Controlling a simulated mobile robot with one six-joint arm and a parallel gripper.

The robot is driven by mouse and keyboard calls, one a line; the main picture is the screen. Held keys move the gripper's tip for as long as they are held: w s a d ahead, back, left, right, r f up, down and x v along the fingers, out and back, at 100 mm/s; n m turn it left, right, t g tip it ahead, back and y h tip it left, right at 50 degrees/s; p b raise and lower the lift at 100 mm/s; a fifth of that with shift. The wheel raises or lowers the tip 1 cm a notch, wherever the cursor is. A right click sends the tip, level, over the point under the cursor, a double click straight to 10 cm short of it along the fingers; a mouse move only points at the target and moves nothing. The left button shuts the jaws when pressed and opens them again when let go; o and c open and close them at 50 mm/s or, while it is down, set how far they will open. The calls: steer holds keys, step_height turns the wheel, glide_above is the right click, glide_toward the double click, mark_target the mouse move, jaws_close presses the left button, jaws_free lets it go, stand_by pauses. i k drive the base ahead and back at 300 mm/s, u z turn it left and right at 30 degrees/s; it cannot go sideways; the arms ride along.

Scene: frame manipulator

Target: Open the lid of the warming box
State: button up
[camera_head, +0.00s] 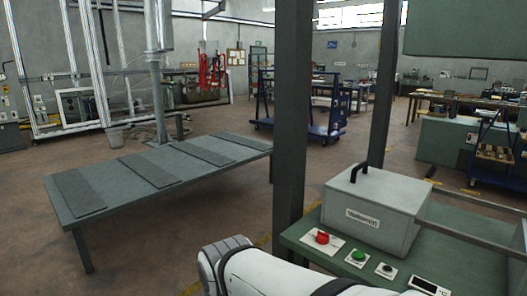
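The warming box (392,232) is a light grey box with a small white label on its front, standing on a green bench at the right. Its lid (385,193) lies flat on top and looks shut, with a black arched handle (366,171) standing up from its left part. A white, rounded part of my arm shows at the bottom centre, in front of the bench. My gripper is not in view, so I cannot see where it is relative to the handle.
A red knob (322,238), a green button (358,256) and a black button (388,269) sit along the bench's front edge. A dark upright post (291,110) stands just left of the box. A low grey table (125,212) stands at the left, with floor between.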

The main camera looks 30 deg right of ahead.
mark_target(405, 195)
steer(key=z, duration=0.75)
steer(key=i, duration=1.15)
steer(key=z, duration=1)
steer(key=i, duration=0.45)
steer(key=z, duration=0.2)
steer(key=k, duration=0.75)
steer(key=z, duration=0.2)
steer(key=i, duration=0.75)
steer(key=u, duration=0.05)
